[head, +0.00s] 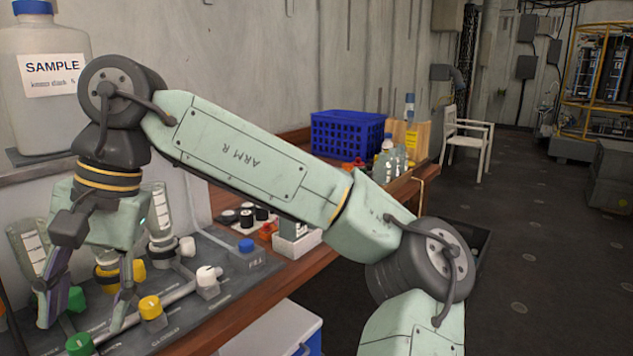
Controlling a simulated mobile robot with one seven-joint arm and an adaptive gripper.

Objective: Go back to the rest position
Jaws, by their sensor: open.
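My gripper (88,318) points downward at the lower left in the head view. Its two fingers are apart, and nothing shows between them. It is over a dark panel (232,292) with coloured knobs. A green knob (80,345) is just below the fingers, and a yellow knob (151,308) is to their right. My arm stretches from the lower right across the middle to the gripper. It hides part of the bench behind it.
A large sample jug (48,110) stands at upper left beside my arm. A white knob (208,280) and a blue-capped knob (246,250) stand on the panel. A blue crate (347,134) and bottles sit along the wooden bench (398,186). The floor at right (540,240) is mostly clear.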

